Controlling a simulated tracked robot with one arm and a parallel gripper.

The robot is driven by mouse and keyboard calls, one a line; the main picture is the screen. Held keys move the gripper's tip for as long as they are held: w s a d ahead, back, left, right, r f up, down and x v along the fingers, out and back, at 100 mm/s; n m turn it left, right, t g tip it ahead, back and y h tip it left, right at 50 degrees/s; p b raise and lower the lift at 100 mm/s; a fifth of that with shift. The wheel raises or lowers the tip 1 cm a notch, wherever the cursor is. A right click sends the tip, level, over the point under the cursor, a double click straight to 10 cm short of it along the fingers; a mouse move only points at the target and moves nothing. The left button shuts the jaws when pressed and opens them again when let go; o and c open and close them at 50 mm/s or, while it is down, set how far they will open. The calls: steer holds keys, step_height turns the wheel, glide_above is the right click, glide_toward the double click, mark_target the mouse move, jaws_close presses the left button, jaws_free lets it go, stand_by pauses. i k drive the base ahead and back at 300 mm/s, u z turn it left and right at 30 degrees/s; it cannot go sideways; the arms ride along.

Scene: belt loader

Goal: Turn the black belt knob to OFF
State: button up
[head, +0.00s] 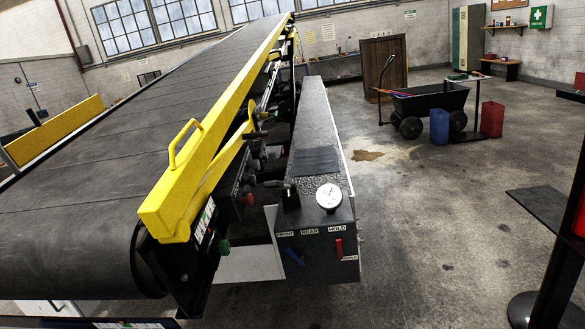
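The belt loader's wide black belt (120,160) slopes up and away from the near left. A black control box (318,262) stands at the near end beside it, with labels FRONT, REAR and HOLD, a blue lever (294,257) and a red lever (339,248). Several dark handles (256,135) stick out farther up. I cannot make out which part is the black belt knob or its setting. My gripper is not in view.
A yellow rail (215,135) with a raised handle runs along the belt. A round gauge (329,196) tops the control box. A black cart (428,103), a blue bin (439,127) and a red bin (492,119) stand behind. A dark stand (550,208) is at right; open floor lies between.

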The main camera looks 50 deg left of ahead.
mark_target(251, 180)
steer(key=i, duration=1.25)
steer(key=u, duration=2.15)
steer(key=i, duration=0.5)
steer(key=z, duration=0.25)
steer(key=k, duration=0.5)
steer(key=z, duration=0.25)
